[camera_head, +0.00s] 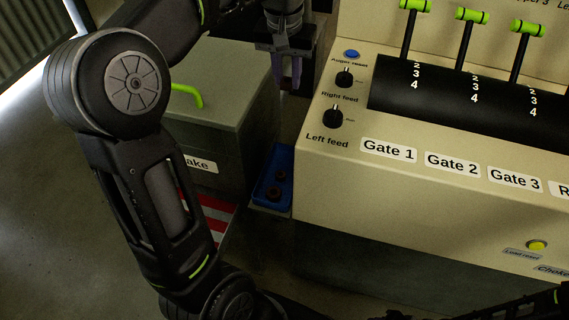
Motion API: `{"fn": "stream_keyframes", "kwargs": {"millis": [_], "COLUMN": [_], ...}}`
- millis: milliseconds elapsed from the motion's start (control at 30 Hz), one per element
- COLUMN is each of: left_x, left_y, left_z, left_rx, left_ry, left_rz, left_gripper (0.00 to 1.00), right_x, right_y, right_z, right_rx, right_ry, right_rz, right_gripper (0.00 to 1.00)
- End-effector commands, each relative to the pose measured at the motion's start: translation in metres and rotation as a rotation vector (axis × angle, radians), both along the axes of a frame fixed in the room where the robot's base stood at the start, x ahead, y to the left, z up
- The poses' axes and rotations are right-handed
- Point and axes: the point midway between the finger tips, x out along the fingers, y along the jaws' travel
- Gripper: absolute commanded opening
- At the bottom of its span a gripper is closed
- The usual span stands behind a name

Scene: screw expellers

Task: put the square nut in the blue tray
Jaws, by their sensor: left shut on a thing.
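The blue tray (285,160) is small and sits low, between the cream control panel and the grey-green box. Two small dark reddish round pieces lie in it. My left gripper (285,86) points down at the top middle, above and behind the tray as seen here, beside the panel's left edge. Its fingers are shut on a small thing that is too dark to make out. I cannot pick out the square nut for certain. My right gripper is out of view.
The cream control panel (430,215) with knobs and green-tipped levers (468,38) fills the right side. The grey-green box (215,90) with a green handle (188,94) stands left of the tray. A red-and-white striped patch (212,212) lies near the tray.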

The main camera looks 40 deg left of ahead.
Motion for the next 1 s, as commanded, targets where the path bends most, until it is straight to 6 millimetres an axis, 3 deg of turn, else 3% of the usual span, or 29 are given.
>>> {"fn": "stream_keyframes", "kwargs": {"millis": [700,833,1000], "left_x": [-0.001,-0.001,0.0], "left_y": [0.0,0.0,0.0], "left_z": [-0.199,-0.218,-0.224], "left_rx": [-0.001,-0.001,0.0], "left_ry": [0.005,0.002,0.001], "left_rz": [0.0,0.001,0.001], "left_gripper": [0.0,0.0,0.0], "right_x": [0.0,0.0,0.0], "right_y": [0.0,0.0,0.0], "right_z": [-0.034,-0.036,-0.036], "right_rx": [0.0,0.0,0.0], "right_ry": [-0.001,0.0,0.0], "right_rz": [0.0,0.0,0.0], "right_gripper": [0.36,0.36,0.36]}}
